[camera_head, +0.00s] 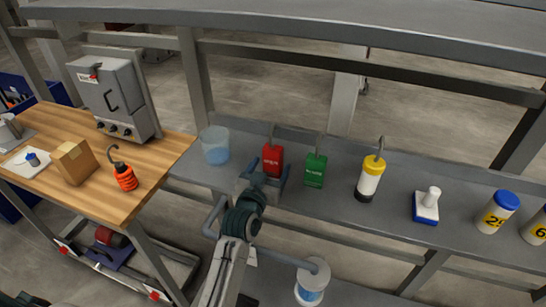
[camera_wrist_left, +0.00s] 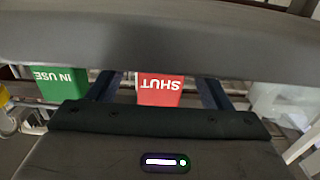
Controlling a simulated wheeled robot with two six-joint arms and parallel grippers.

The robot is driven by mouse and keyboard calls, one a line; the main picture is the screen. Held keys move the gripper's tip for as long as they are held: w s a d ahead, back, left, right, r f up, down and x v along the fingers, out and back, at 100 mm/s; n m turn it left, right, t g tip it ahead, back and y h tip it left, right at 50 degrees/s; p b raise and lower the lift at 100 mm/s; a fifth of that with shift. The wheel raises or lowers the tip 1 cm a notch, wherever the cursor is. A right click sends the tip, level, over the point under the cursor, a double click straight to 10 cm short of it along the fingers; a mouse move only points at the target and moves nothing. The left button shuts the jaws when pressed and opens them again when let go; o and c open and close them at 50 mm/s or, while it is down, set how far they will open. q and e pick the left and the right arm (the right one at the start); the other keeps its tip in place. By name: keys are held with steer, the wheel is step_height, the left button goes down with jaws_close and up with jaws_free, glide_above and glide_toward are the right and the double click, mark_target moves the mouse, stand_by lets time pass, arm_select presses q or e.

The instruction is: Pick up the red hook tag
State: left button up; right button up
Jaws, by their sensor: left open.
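The red hook tag (camera_head: 272,158) stands on the grey shelf with its hook pointing up. My left gripper (camera_head: 267,170) is open, with its fingers at either side of the lower part of the red tag. In the left wrist view the red tag (camera_wrist_left: 159,90), marked "SHUT", shows upside down between the two dark fingers, with gaps at both sides. A grey bar across that view hides part of the scene. Whether the fingers reach far enough around the tag is hard to tell. My right gripper is not in view.
A green hook tag (camera_head: 315,170) stands close to the right of my left gripper. A clear cup (camera_head: 215,145) with blue contents stands to the left. A yellow-topped bottle (camera_head: 370,180) with a hook is farther right. A grey beam (camera_head: 300,20) runs above.

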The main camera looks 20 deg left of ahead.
mark_target(271, 164)
arm_select(q)
steer(key=w+p, duration=0.1)
steer(key=w, duration=0.2)
steer(key=shift+w+r+p, duration=0.15)
steer(key=shift+w+p, duration=0.15)
steer(key=shift+p, duration=0.1)
steer(key=shift+w, duration=0.6)
steer(key=shift+f, duration=0.2)
steer(key=shift+c, duration=0.6)
steer(key=c, duration=1)
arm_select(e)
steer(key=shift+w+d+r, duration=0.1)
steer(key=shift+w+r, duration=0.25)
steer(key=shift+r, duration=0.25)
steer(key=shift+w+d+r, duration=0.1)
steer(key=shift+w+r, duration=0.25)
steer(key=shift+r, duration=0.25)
